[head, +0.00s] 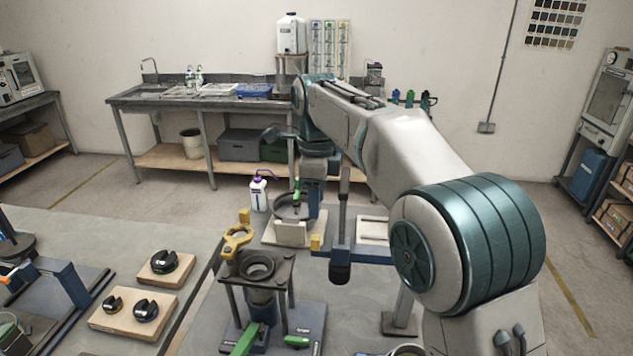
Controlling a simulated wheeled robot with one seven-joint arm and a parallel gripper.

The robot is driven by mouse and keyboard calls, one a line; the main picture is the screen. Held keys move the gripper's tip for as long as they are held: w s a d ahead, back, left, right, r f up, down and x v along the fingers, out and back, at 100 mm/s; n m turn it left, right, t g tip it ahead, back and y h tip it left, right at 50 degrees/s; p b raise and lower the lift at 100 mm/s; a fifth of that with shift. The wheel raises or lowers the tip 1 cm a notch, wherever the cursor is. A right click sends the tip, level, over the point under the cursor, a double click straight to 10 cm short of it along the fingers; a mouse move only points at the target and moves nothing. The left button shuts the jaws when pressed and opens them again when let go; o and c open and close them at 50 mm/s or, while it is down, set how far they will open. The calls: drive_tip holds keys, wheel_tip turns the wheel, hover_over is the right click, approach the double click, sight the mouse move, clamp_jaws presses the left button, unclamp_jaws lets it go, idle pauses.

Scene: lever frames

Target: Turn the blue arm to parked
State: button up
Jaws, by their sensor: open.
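A blue arm (366,253) lies roughly level on the near bench, right of centre, with a dark rounded end piece (340,272) hanging at its left. A blue upright (313,192) stands behind it. I cannot make out a parked mark. My arm reaches from the lower right to the centre and bends down there. My gripper (317,158) hangs at its end above the blue upright, in front of the far bench. It is open; its fingertips are hard to separate from the fixture. I see no clear contact with the blue arm.
A dark stand (258,268) with a yellow ring-shaped handle (237,241) and green levers (246,340) stands left of the blue arm. A purple-capped bottle (259,194) is behind. Wooden blocks with black parts (135,312) lie on the left table. The floor beyond is clear.

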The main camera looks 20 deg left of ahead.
wheel_tip(320, 180, up, 5)
drive_tip(key=shift+f, duration=0.2)
drive_tip(key=shift+d, duration=0.1)
idle(0.4)
